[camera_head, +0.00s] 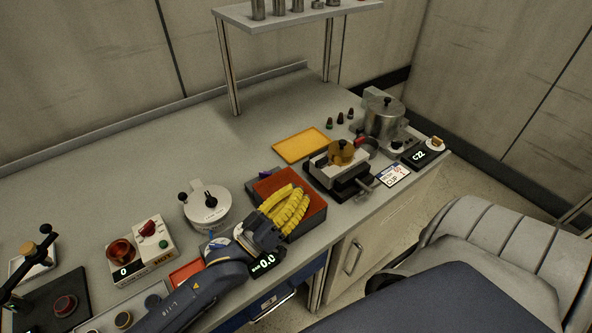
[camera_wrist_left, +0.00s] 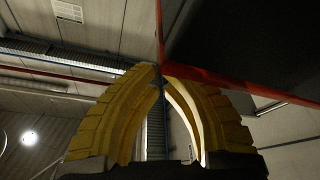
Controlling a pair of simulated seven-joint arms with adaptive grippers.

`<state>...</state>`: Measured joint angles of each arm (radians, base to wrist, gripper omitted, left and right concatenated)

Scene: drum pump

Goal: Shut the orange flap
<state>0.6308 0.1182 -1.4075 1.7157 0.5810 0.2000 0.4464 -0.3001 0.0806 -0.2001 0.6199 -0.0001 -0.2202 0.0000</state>
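An orange-red flap or lid panel (camera_head: 268,186) shows at the top of a dark-sided box near the bench's front edge. Its exact angle is hard to tell. My left gripper (camera_head: 296,190), with yellow ribbed fingers, lies across the panel and hides part of it. In the left wrist view, the left gripper's fingertips (camera_wrist_left: 160,70) come together with nothing clearly between them. They are close to the red edge (camera_wrist_left: 215,80) of a dark panel; contact cannot be told. My right gripper is not in view.
A yellow tray (camera_head: 300,146) lies behind the box. A vise-like fixture (camera_head: 340,170) and a metal pot (camera_head: 383,118) stand to the right. A round white dial device (camera_head: 206,204) stands left. A chair (camera_head: 480,250) is in front at the right.

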